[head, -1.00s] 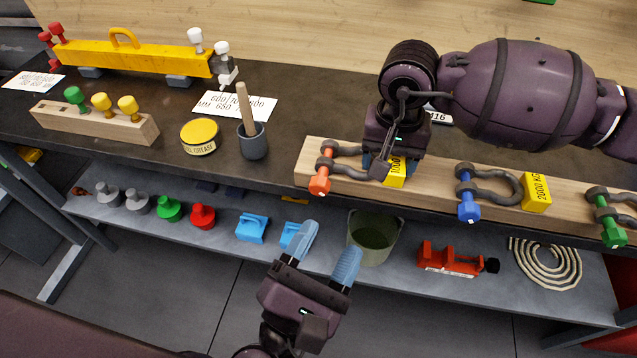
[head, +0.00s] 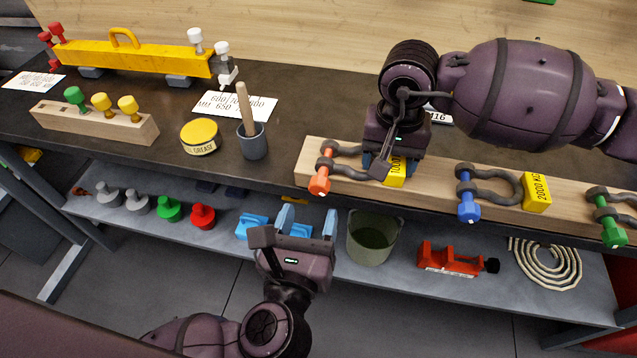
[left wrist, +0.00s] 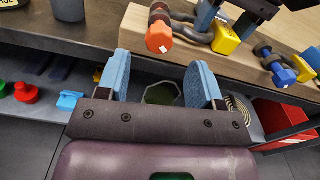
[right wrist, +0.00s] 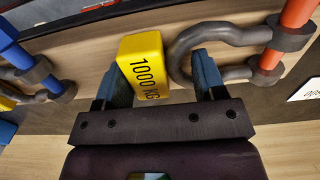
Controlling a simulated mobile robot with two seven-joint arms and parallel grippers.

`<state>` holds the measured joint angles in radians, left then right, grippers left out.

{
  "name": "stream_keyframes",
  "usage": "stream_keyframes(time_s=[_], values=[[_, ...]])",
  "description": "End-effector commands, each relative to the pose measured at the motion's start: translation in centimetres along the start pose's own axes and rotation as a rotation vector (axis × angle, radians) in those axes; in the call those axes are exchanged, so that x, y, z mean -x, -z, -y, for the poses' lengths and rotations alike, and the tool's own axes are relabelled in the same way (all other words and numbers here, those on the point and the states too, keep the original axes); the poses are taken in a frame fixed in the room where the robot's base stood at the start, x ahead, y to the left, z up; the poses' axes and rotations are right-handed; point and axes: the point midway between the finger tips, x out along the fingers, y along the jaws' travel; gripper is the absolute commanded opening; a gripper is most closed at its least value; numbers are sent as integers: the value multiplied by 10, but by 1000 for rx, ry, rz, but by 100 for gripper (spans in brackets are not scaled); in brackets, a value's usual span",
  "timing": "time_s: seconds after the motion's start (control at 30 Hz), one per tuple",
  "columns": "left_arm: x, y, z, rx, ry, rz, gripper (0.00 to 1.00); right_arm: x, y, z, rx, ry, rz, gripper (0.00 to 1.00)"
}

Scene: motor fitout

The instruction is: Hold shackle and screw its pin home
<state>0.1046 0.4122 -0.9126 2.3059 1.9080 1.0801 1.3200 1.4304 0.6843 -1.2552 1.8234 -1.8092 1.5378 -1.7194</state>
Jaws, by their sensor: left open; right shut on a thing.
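A dark grey shackle (head: 347,151) with an orange pin (head: 320,180) lies at the left end of the wooden board (head: 440,187). A yellow 1000 KG block (right wrist: 142,64) is beside its bow. My right gripper (right wrist: 160,90) is shut at the shackle's bow end; in the right wrist view the shackle's bow (right wrist: 180,58) reaches its finger, and the exact grip is partly hidden. My left gripper (head: 308,220) is open and empty, in front of the bench edge and below the orange pin. In the left wrist view the orange pin head (left wrist: 159,37) is ahead of its fingers.
A shackle with a blue pin (head: 468,207) and one with a green pin (head: 610,229) lie further right on the board. The lower shelf holds a bucket (head: 366,252) and a red vise (head: 449,258).

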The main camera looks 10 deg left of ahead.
Motion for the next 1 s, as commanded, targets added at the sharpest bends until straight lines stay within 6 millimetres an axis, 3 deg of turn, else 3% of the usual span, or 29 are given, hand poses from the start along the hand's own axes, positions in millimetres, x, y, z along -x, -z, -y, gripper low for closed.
stream_keyframes(time_s=[0.2,0.43,0.9,1.0], values=[[-34,-1,0,-3,2,4,60,2,0,0,0,2,-2,36],[-58,-1,0,-3,1,3,60,2,0,0,0,2,-2,36],[-67,0,0,-2,1,1,60,2,0,0,0,2,-2,36],[-67,0,0,-1,1,1,45,2,0,0,0,2,-2,36]])
